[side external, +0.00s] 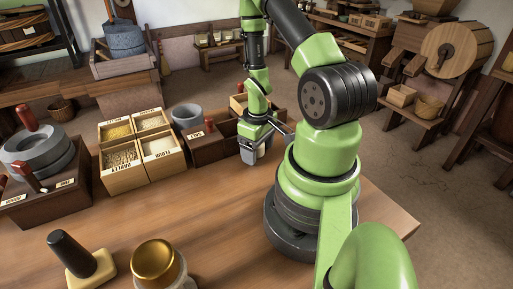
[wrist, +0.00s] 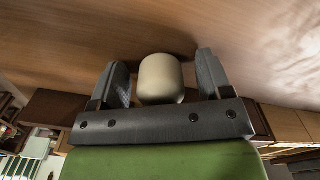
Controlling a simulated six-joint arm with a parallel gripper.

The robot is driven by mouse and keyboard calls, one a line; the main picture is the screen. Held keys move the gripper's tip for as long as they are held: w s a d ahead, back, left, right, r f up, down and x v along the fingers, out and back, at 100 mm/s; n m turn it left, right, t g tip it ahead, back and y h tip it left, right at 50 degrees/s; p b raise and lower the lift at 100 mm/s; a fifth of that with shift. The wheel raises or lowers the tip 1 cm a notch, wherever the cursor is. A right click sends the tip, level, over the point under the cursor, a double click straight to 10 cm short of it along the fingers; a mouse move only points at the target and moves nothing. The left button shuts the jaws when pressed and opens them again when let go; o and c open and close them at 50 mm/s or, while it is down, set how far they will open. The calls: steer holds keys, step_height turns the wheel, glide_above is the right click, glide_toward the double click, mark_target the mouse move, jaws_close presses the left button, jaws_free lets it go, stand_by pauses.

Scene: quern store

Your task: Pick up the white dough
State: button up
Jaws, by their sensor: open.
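The white dough (wrist: 160,79) is a smooth, cream-coloured rounded block in the wrist view. It lies between the two fingers of my gripper (wrist: 161,72), with a gap showing on each side. The fingers are open and apart from it. In the side view my gripper (side external: 252,148) is low over the wooden table, in front of the dark wooden box. Only a small pale part of the dough shows there, mostly hidden by the fingers. I cannot tell its exact contact with the table.
A dark wooden box (side external: 208,149) stands close behind my gripper. Light wooden bins (side external: 124,180) of grain and flour, a stone quern (side external: 40,150), a black-handled tool (side external: 76,258) and a gold-topped object (side external: 159,255) stand farther left. The table's middle (side external: 200,215) is clear.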

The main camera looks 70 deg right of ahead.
steer(key=c, duration=1)
steer(key=shift+r, duration=0.1)
steer(key=shift+c, duration=0.2)
